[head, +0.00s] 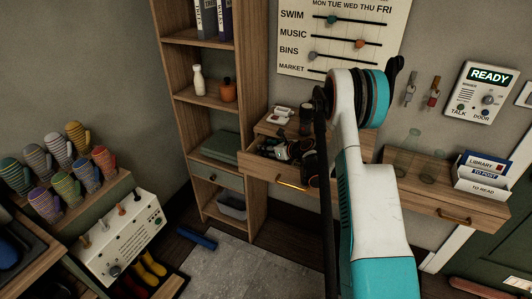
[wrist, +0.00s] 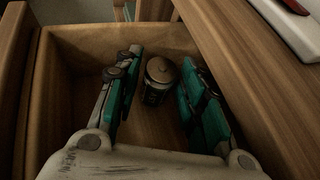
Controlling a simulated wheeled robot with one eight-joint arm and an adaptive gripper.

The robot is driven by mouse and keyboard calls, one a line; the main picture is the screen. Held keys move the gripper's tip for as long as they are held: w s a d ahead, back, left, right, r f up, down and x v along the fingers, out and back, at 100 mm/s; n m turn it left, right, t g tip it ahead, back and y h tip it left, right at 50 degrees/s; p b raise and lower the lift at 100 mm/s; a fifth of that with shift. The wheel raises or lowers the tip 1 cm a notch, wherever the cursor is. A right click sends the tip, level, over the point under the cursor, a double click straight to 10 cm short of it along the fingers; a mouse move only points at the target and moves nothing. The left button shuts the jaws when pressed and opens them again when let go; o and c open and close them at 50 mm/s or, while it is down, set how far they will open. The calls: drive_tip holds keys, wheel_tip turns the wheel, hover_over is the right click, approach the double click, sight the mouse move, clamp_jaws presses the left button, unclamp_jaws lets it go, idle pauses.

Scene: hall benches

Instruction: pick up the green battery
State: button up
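A battery (wrist: 158,84) stands upright in an open wooden drawer (wrist: 75,50). Its metal top faces the wrist camera; its side looks dark with a faint greenish band. My gripper (wrist: 158,82) reaches down into the drawer, with one teal-padded finger on each side of the battery. The fingers are apart. A gap shows on the left, and the right finger is very near the battery; I cannot tell if it touches. In the head view my gripper (head: 288,150) is over the open drawer (head: 262,170), and the battery is hidden.
The drawer walls stand close around my fingers. A wooden top (wrist: 235,60) bearing a white and red item (wrist: 288,22) lies to the right in the wrist view. In the head view, a tall shelf (head: 180,97) stands left and a letter holder (head: 482,178) right.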

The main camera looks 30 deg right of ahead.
clamp_jaws()
drive_tip(key=shift+s+r, duration=0.1)
drive_tip(key=shift+r, duration=0.1)
